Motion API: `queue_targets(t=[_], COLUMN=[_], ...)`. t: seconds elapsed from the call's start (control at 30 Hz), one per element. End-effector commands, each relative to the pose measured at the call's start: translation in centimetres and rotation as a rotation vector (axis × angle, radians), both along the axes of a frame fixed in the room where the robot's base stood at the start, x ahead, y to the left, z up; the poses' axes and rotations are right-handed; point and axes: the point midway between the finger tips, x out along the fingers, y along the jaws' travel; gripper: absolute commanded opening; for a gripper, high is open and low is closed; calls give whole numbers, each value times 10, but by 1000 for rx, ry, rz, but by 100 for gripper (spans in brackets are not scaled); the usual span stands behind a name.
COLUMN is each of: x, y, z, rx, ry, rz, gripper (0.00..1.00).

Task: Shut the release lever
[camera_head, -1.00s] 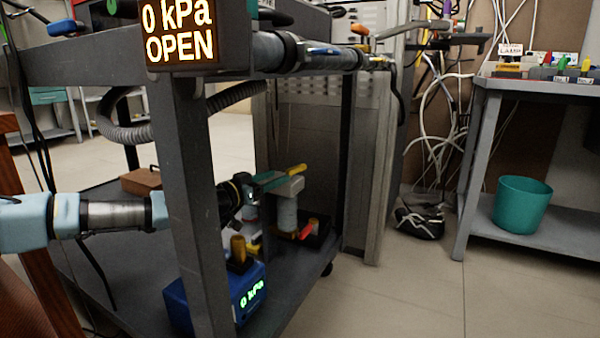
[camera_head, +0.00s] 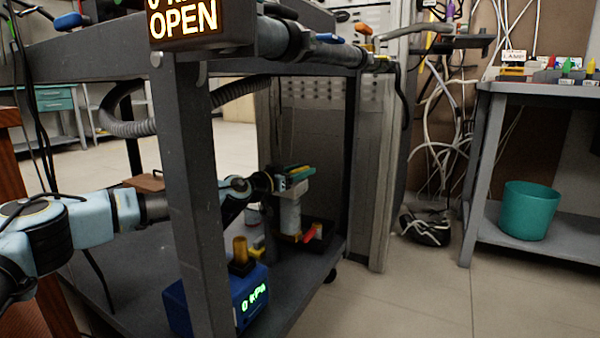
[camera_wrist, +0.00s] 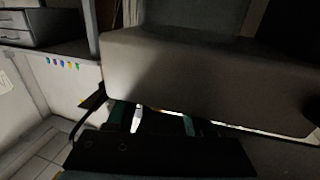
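My gripper (camera_head: 285,181) is at the head of a pale grey upright cylinder (camera_head: 289,214) on the cart's lower shelf. A bar with a yellow end (camera_head: 302,169) shows at the top of this head. A red lever (camera_head: 309,233) sticks out low beside the cylinder. I cannot tell for sure which of these is the release lever. In the wrist view a large grey block (camera_wrist: 205,80) fills the middle, close in front of my gripper. Teal parts show between the block and the black gripper body, but the fingertips are hidden, so its opening and any grip are unclear.
A dark cart post (camera_head: 192,200) stands in front of my arm. A blue gauge box (camera_head: 250,300) reading 0 kPa sits near the shelf's front. A sign above reads OPEN (camera_head: 185,20). A teal bin (camera_head: 528,210) stands on the right bench's shelf.

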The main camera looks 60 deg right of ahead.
Motion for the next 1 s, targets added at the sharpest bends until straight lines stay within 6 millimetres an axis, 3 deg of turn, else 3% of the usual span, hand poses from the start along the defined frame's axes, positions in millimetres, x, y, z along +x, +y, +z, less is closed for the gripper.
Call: queue_targets(t=[0.07, 0.43, 1.0], x=[0, 0, -2], y=[0, 0, -2], z=[0, 0, 7], rx=[0, 0, 5], ry=[0, 0, -3], rz=[0, 0, 73], gripper=[42, 0, 0])
